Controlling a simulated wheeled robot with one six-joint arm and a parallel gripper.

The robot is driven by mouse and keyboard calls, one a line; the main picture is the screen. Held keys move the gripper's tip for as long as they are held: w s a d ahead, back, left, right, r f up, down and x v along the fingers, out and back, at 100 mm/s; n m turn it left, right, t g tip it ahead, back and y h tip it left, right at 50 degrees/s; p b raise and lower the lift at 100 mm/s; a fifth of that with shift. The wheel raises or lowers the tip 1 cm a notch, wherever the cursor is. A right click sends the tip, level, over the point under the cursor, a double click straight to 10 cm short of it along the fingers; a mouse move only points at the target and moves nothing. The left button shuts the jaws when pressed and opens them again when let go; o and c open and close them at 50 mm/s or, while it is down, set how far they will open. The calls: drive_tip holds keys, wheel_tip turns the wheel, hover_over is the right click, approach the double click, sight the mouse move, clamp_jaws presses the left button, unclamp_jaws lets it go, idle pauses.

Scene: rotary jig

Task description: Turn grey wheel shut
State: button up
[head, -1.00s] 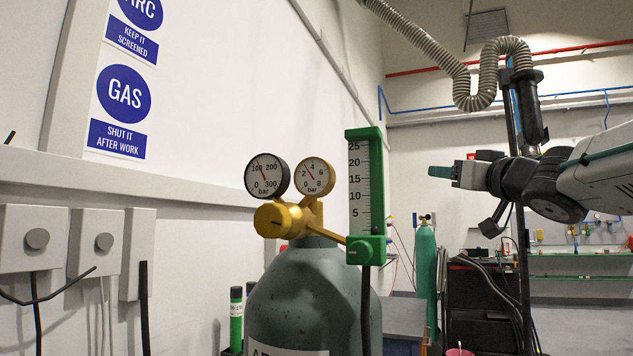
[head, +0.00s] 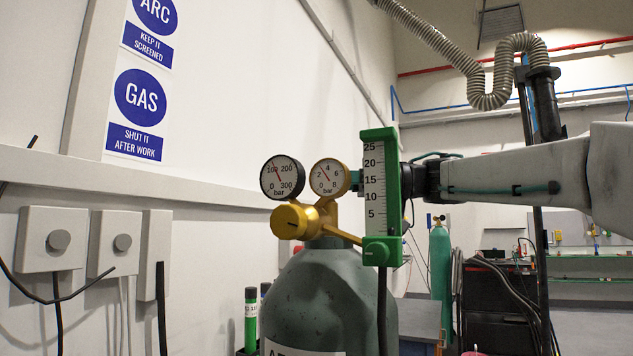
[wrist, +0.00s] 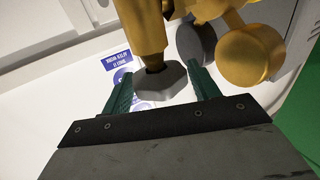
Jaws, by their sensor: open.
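The grey wheel (wrist: 158,84) is a faceted knob on the end of a brass stem in the wrist view. My gripper (wrist: 161,74) is open, with one green finger on each side of the wheel; a gap shows at the left, and contact at the right is unclear. In the head view the wheel is hidden. There my gripper is mostly behind the green flowmeter (head: 392,200), with a teal fingertip (head: 356,180) showing beside the right gauge. The brass regulator (head: 300,219) sits on top of the grey-green cylinder (head: 325,300).
Two round gauges, a dark-rimmed one (head: 283,177) and a brass-rimmed one (head: 329,178), stand close to my fingers. The flowmeter stands in front of my wrist. Switch boxes (head: 52,238) line the left wall. A green cylinder (head: 440,270) stands farther back.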

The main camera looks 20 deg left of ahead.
drive_tip(key=shift+x, duration=1.35)
drive_tip(key=c, duration=0.7)
drive_tip(key=shift+t, duration=0.4)
drive_tip(key=m+t, duration=0.1)
drive_tip(key=t, duration=0.1)
drive_tip(key=m+t+y, duration=0.1)
drive_tip(key=shift+w+m+t, duration=0.25)
drive_tip(key=shift+m+t, duration=0.15)
drive_tip(key=shift+w+m+t, duration=0.15)
drive_tip(key=shift+m+t, duration=0.65)
drive_tip(key=shift+t, duration=0.45)
drive_tip(key=shift+w+m+t, duration=0.2)
drive_tip(key=shift+m+t, duration=0.6)
drive_tip(key=shift+t, duration=0.45)
